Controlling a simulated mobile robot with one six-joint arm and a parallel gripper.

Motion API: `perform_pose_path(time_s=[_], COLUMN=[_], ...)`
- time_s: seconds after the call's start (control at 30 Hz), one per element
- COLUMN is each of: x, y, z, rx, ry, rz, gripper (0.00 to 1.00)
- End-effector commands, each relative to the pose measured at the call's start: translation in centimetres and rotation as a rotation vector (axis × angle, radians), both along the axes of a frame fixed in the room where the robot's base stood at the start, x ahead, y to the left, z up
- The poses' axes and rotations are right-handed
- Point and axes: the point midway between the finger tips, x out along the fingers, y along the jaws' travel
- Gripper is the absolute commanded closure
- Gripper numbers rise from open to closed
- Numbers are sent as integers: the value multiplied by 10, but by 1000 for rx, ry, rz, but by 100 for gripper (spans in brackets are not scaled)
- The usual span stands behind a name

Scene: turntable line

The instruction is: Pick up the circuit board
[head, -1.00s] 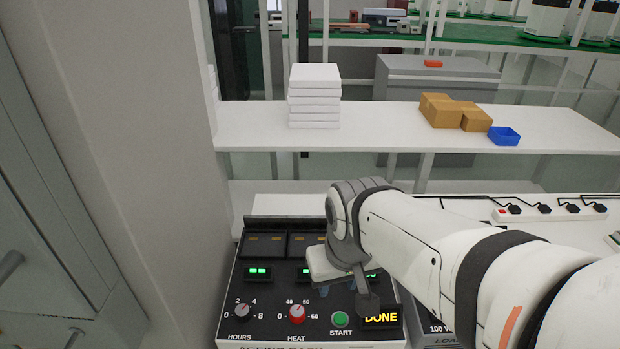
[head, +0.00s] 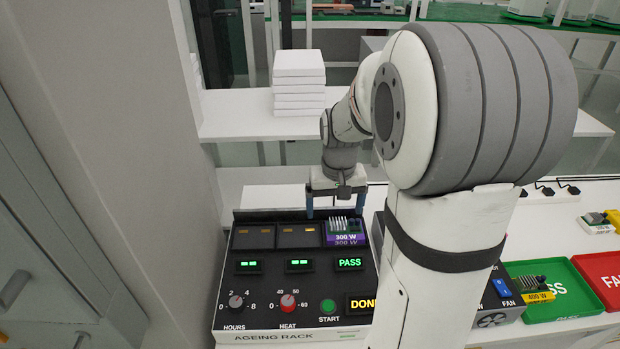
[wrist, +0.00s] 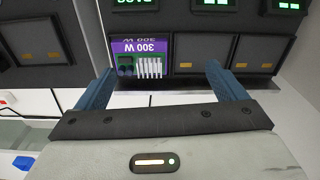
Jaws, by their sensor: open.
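The circuit board (head: 344,229), with a purple 300 W label and pale upright fins, sits in the right-hand slot of the ageing rack (head: 258,312). A green PASS display is lit below that slot. In the wrist view the board (wrist: 142,58) lies beyond and between the fingertips, which stand apart from it. My gripper (head: 336,212) is open and empty, pointing down at the rack's back edge, just behind the board. Its two blue fingers also show in the wrist view (wrist: 160,80).
Two other rack slots (head: 299,236) look empty. Right of my arm are a green tray (head: 560,300) holding a yellow-labelled 400 W board, a red FAIL tray (head: 608,278) and a fan unit (head: 498,300). White boxes (head: 299,82) are stacked on the shelf behind.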

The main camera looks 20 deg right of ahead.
Motion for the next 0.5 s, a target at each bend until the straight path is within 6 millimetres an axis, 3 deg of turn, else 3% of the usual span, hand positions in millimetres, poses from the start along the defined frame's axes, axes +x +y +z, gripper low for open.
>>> perform_pose_path(time_s=[0.1,0.2,0.5], x=[24,35,42], y=[-27,-41,-51], z=[-12,-22,-49], rx=[9,14,17], ry=[35,49,61], rz=[-43,-64,-79], gripper=[0,0,0])
